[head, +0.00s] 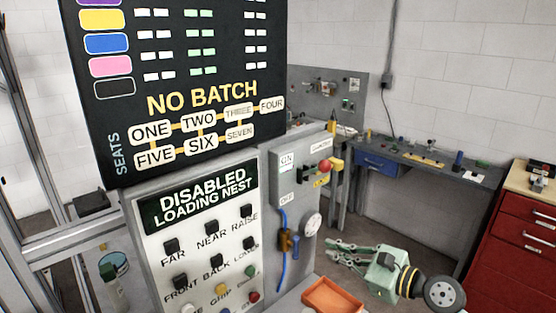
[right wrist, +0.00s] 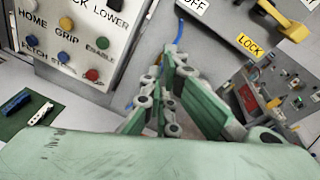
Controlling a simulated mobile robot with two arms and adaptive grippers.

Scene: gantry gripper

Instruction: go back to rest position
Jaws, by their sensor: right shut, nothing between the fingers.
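My right gripper (head: 333,249) is at the lower right of the head view, to the right of the grey control cabinet. Its pale green fingers point left and it holds nothing. In the right wrist view its fingers (right wrist: 166,68) are shut, with the button panel to their upper left. My left gripper is not in view.
The button panel (head: 190,270) stands under a black board (head: 205,60) reading NO BATCH. A side box (head: 288,190) carries a red knob and a yellow handle (head: 336,164). An orange tray (head: 332,296) lies below my right gripper. A workbench (head: 420,160) and red drawer cabinet (head: 520,225) stand right.

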